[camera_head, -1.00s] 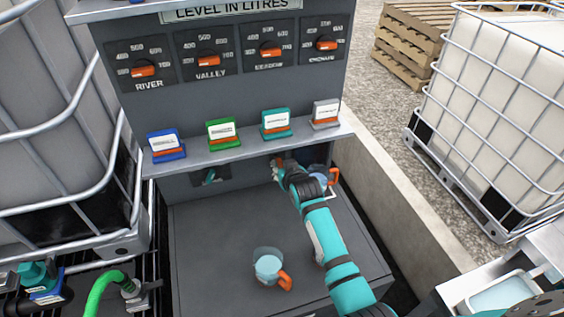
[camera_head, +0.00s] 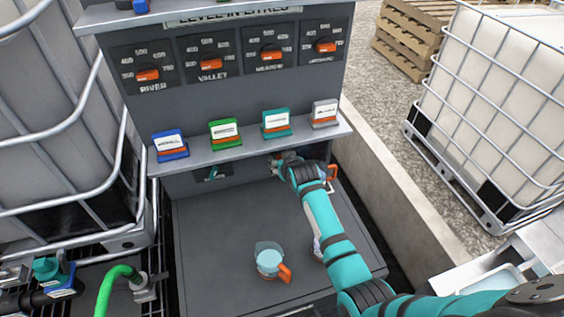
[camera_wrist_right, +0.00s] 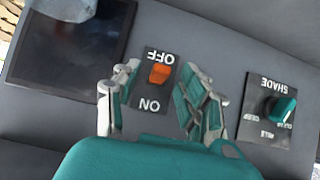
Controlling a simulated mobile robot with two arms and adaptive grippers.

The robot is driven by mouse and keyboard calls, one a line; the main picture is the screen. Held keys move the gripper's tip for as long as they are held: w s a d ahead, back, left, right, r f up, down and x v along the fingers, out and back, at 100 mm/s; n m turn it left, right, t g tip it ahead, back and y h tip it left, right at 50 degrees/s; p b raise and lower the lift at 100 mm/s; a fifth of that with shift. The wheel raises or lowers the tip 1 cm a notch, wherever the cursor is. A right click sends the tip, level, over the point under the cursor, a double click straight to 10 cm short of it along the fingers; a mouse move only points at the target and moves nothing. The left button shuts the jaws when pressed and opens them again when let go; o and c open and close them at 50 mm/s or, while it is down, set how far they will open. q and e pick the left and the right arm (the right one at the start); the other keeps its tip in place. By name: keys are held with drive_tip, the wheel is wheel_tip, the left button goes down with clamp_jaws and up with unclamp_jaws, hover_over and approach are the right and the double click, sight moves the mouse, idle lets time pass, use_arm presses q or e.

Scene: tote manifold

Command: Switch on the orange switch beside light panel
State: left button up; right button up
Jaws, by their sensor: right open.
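The orange switch (camera_wrist_right: 159,73) sits on a small dark plate in the right wrist view, with its orange lever at the end marked OFF and the word ON at the other end. The plate is upside down in that view. The dark light panel (camera_wrist_right: 68,45) is beside it, to the left. My right gripper (camera_wrist_right: 160,102) is open, with one finger on each side of the switch plate and nothing held. In the head view my right gripper (camera_head: 279,163) is under the shelf at the cabinet's front, and my arm hides the switch. My left gripper is not in view.
A teal SHADE knob (camera_wrist_right: 284,108) is right of the switch in the wrist view. A jug with an orange handle (camera_head: 270,262) stands on the dark worktop (camera_head: 220,240). Coloured card holders line the shelf (camera_head: 250,150) above my gripper. The worktop's left part is clear.

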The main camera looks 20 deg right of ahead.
drive_tip(key=v, duration=1.2)
drive_tip(key=s+f+t+b, duration=0.1)
drive_tip(key=s+t+b, duration=0.35)
drive_tip(key=b, duration=0.85)
drive_tip(key=w+f+p, duration=0.1)
drive_tip(key=w+f, duration=0.2)
drive_tip(key=w, duration=0.3)
drive_tip(key=w+f+g+p, duration=0.1)
drive_tip(key=w+f, duration=0.2)
drive_tip(key=w, duration=0.4)
drive_tip(key=shift+w+f, duration=0.3)
drive_tip(key=shift+g, duration=0.25)
drive_tip(key=shift+c, duration=0.4)
clamp_jaws()
